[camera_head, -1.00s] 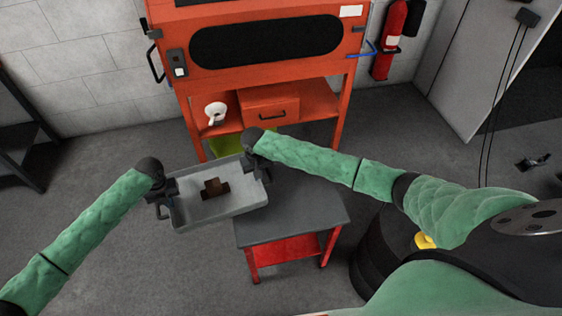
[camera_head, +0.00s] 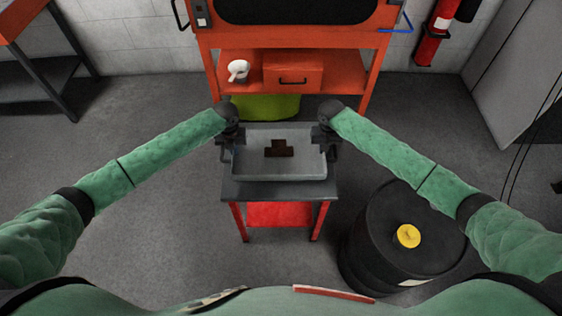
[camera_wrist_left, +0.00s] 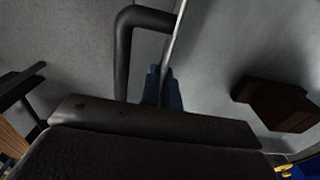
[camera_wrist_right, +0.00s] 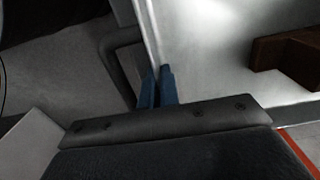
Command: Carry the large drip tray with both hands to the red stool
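The large grey drip tray (camera_head: 258,167) is level over the top of the red stool (camera_head: 275,193), which has a dark grey top and a red lower shelf. A dark brown block (camera_head: 281,148) sits inside the tray. My left gripper (camera_head: 229,152) is shut on the tray's left end wall; its blue fingertips pinch the wall in the left wrist view (camera_wrist_left: 163,90). My right gripper (camera_head: 329,150) is shut on the right end wall, also seen in the right wrist view (camera_wrist_right: 158,90). I cannot tell whether the tray touches the stool.
A black drum (camera_head: 385,245) with a yellow cap (camera_head: 408,236) stands right of the stool. Behind is an orange cabinet (camera_head: 376,68) with a lime-green bin (camera_head: 268,107) beneath. A fire extinguisher (camera_head: 436,35) hangs at the back right. Floor left of the stool is clear.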

